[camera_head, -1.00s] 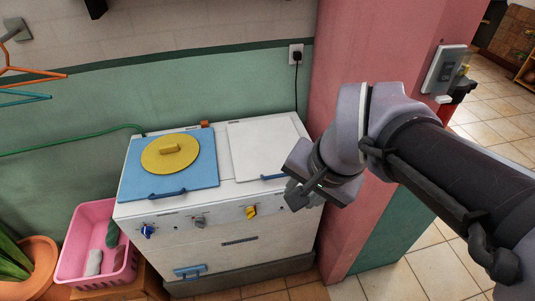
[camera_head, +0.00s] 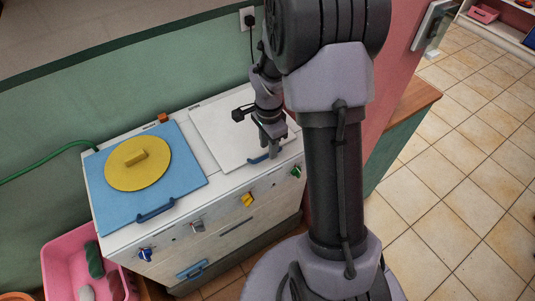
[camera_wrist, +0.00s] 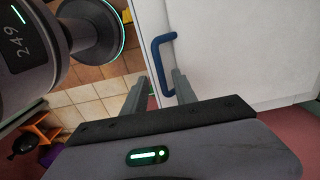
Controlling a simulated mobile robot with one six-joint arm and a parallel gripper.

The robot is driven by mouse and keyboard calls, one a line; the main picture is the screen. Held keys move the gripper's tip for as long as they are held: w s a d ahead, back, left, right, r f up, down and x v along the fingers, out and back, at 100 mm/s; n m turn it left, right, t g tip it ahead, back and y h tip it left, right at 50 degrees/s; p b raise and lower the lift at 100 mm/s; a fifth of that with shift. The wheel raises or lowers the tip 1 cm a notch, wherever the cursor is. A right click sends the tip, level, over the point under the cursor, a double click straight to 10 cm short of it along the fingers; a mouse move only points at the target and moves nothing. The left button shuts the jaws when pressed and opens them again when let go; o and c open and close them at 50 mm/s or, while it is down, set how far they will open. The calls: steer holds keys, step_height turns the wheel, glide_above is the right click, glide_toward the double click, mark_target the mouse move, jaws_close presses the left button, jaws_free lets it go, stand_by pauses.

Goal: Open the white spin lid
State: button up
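The white spin lid (camera_head: 215,130) lies flat and closed on the right half of the washing machine (camera_head: 195,185). Its blue handle (camera_head: 257,159) sticks out at the front edge. My gripper (camera_head: 270,147) hangs at the front right of this lid, right by the handle. In the wrist view, the lid (camera_wrist: 245,50) fills the right side. The handle (camera_wrist: 158,62) shows just ahead of and between the two spread fingers of my gripper (camera_wrist: 158,80). My gripper is open and empty. I cannot tell whether a finger touches the handle.
A blue lid (camera_head: 185,190) with a round yellow cover (camera_head: 125,175) is on the machine's left half. Knobs (camera_head: 247,199) line the front. A pink basket (camera_head: 62,270) stands at the lower left. A pink pillar (camera_head: 402,60) rises behind on the right; tiled floor (camera_head: 460,190) is clear there.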

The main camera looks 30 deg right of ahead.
step_height(320, 180, down, 2)
steer(key=shift+f, duration=0.25)
jaws_close()
stand_by(1.3)
